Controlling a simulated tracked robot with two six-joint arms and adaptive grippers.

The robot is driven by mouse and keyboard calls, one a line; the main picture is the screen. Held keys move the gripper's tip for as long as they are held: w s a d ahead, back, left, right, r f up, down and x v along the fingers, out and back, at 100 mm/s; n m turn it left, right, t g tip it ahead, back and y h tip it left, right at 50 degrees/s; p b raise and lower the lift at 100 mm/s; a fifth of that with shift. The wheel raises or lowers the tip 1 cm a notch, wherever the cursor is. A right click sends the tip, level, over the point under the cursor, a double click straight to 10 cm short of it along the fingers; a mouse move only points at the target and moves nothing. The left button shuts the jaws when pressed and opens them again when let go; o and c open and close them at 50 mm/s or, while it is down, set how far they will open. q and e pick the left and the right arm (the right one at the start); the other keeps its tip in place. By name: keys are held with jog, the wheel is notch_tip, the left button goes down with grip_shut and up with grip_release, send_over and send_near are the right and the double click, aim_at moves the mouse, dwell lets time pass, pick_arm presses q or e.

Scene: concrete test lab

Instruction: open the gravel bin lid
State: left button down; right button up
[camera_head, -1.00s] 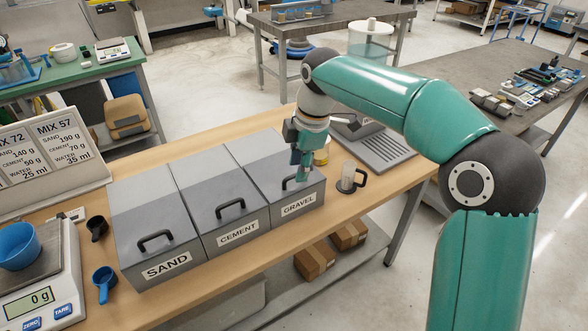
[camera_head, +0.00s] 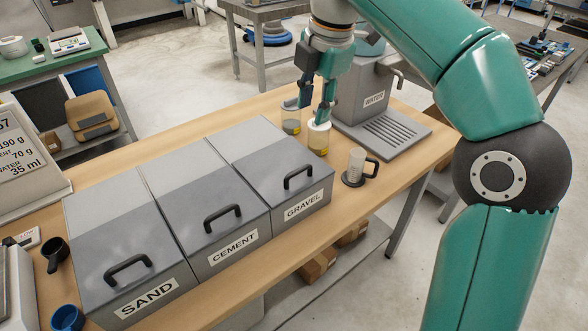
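The gravel bin (camera_head: 305,211) is the right-hand one of three grey bins on the wooden table. Its lid (camera_head: 262,176) lies shut, with a black handle (camera_head: 299,178) near the front edge. My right gripper (camera_head: 314,112) is past the bin's back right corner, clear of the handle. Its two fingers point down, spread apart with nothing visible between them. The fingertips overlap two small jars in the picture; I cannot tell whether they touch them. My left gripper is out of view.
The cement bin (camera_head: 233,255) and sand bin (camera_head: 147,300) stand to the left, lids shut. A jar with a white top (camera_head: 318,139), another jar (camera_head: 291,122), a clear cup with a black handle (camera_head: 357,164) and the water dispenser (camera_head: 372,97) stand close to the gravel bin.

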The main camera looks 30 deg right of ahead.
aim_at(299, 169)
jog(key=w+f+b, duration=0.1)
jog(key=f, duration=0.4)
jog(key=w+f+b, duration=0.1)
jog(key=f, duration=0.5)
jog(key=w+f+b, duration=0.1)
jog(key=f, duration=0.5)
jog(key=shift+w+a+f+b, duration=0.1)
jog(key=shift+w+f+b, duration=0.05)
jog(key=shift+w+b, duration=0.25)
grip_shut()
